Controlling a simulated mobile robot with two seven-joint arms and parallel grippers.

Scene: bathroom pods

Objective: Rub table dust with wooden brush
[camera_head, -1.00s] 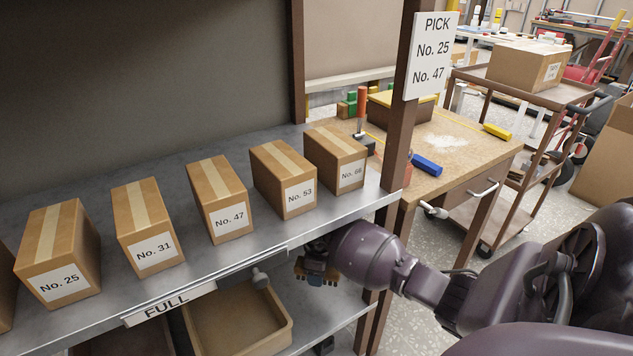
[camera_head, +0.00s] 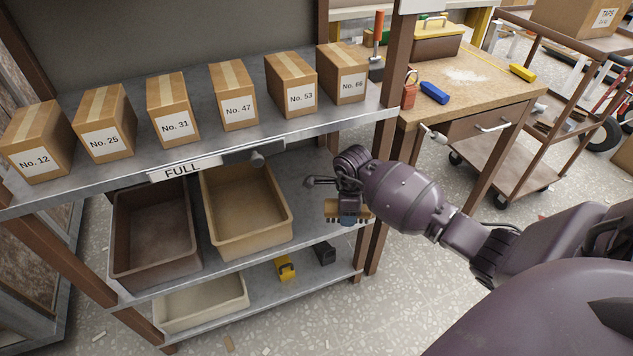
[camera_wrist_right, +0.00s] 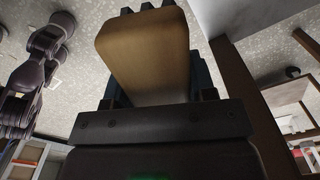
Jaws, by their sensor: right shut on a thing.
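The dust (camera_head: 468,76) is a pale patch on the wooden workbench top (camera_head: 490,95), at the upper right of the head view. My right gripper (camera_head: 347,214) is shut on the wooden brush (camera_head: 364,212), in front of the shelf rack and below its upper shelf, left of the workbench. In the right wrist view the brush's light wooden block (camera_wrist_right: 150,55) sits between the fingers; its bristles cannot be made out. The brush is apart from the dust. My left gripper does not show clearly in either view.
A rack post (camera_head: 393,75) stands between rack and workbench. A blue item (camera_head: 434,92), a red padlock-like item (camera_head: 409,90), a yellow item (camera_head: 522,72) and a toolbox (camera_head: 437,42) lie around the dust. Numbered boxes (camera_head: 236,97) line the upper shelf. A trolley (camera_head: 560,120) stands right of the workbench.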

